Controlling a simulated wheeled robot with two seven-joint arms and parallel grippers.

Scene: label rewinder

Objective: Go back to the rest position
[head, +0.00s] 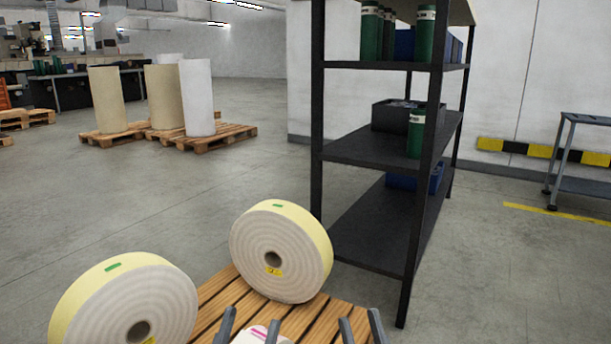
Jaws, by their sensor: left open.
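My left gripper (248,327) shows at the bottom edge, its two dark fingers apart. A white rounded thing with a pink mark (257,336) shows low between and behind those fingers; I cannot tell whether they touch it. My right gripper (362,327) is just to the right, its fingers apart with nothing visible between them. The rest of both arms is outside the picture. Both grippers appear over or in front of the wooden slatted pallet (325,310).
Two large label rolls, one left (130,300) and one middle (280,250), stand on edge by the pallet. A dark shelf rack (375,240) holding green cylinders stands close at right. Tall rolls (199,98) stand on pallets behind. The floor at left is clear.

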